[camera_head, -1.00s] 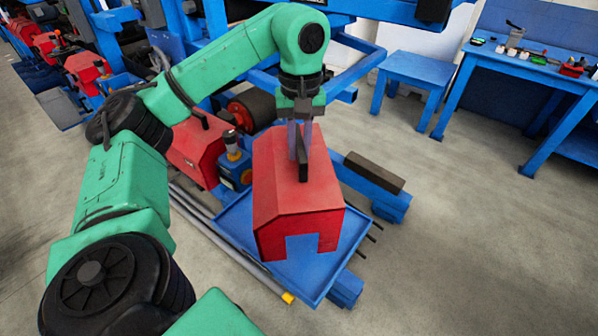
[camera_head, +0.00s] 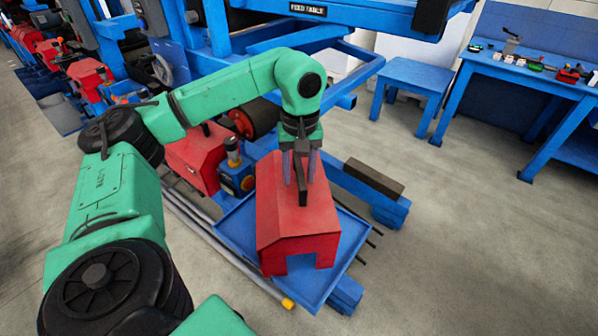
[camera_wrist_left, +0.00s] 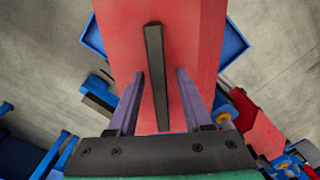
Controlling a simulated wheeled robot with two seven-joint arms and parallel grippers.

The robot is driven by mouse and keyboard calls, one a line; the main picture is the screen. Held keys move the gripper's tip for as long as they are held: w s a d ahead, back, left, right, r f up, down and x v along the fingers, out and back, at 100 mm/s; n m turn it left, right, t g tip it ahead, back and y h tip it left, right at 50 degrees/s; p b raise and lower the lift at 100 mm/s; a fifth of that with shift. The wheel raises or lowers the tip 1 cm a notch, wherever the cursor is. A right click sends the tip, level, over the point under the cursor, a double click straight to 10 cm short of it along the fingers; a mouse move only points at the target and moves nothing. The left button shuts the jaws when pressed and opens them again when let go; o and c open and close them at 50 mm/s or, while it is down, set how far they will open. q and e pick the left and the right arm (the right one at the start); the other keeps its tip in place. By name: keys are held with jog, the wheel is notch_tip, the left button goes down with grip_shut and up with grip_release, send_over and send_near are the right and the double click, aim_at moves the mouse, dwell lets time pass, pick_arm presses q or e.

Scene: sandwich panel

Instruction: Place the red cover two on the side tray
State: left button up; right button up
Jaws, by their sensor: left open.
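The red cover (camera_head: 298,222), a box with sloped sides and a notch in its front, sits on the blue side tray (camera_head: 318,287), which shows around its edges. My left gripper (camera_head: 299,180) is above the cover, open, with one finger on each side of the handle. In the left wrist view, the handle (camera_wrist_left: 155,75) stands between the two spread fingers with gaps on both sides, and the tray rim (camera_wrist_left: 92,38) shows beside the cover. My right gripper is out of view.
A second red cover (camera_head: 197,155) sits on the machine behind left, near a blue unit (camera_head: 235,175). A blue beam with a dark block (camera_head: 374,178) lies right of the tray. Pipes (camera_head: 215,240) run along its left.

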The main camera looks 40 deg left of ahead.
pick_arm(q)
notch_tip(320, 180, up, 6)
jog(key=shift+d+b, duration=0.1)
jog(key=shift+b, duration=0.2)
notch_tip(320, 180, up, 6)
jog(key=p, duration=0.3)
jog(key=shift+p, duration=0.4)
